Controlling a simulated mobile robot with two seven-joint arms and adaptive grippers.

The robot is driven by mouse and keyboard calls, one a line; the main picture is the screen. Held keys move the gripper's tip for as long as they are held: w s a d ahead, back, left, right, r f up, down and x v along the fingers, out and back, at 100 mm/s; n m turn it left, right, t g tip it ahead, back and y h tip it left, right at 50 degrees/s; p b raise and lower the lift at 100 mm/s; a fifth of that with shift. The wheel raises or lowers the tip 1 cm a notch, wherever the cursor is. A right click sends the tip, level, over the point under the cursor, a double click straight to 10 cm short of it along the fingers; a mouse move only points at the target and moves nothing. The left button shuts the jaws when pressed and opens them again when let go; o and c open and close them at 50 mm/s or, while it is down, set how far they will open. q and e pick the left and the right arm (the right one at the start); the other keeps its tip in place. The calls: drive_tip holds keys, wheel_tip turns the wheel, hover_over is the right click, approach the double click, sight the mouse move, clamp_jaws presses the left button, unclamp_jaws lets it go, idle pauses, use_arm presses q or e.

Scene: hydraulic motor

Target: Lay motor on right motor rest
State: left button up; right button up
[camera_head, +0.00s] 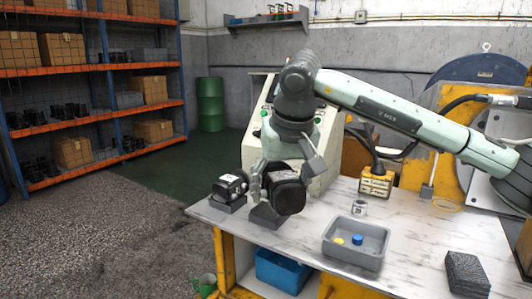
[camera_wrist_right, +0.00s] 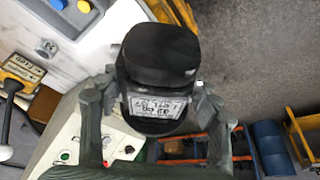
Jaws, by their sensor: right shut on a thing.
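My right gripper (camera_head: 280,183) reaches down from above and is shut on a dark motor (camera_head: 289,198), over the near left part of the table. In the right wrist view the motor (camera_wrist_right: 158,62) shows a black round end and a white label, with a finger of the gripper (camera_wrist_right: 153,98) on either side. A dark block, the right motor rest (camera_head: 265,217), lies just below the held motor. The motor overlaps it in the picture, so I cannot tell whether they touch. A second motor (camera_head: 230,187) lies on the left motor rest (camera_head: 228,204). My left gripper is not in view.
On the table (camera_head: 300,237) a grey tray (camera_head: 355,258) holds a blue and a yellow piece. A pale control box (camera_head: 325,150) is behind the gripper.

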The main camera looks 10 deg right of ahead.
drive_tip(key=s+d+f, duration=0.2)
drive_tip(key=s+f, duration=0.2)
drive_tip(key=f, duration=0.3)
drive_tip(key=s+d+f, duration=0.2)
drive_tip(key=s+f, duration=0.3)
drive_tip(key=f, duration=0.3)
drive_tip(key=s+d+f, duration=0.3)
drive_tip(key=s+f, duration=0.1)
drive_tip(key=f, duration=0.3)
drive_tip(key=shift+s+f, duration=0.2)
drive_tip(key=shift+s, duration=0.15)
drive_tip(key=shift+w+a+r, duration=0.1)
drive_tip(key=shift+a+r, duration=0.05)
drive_tip(key=shift+a, duration=0.3)
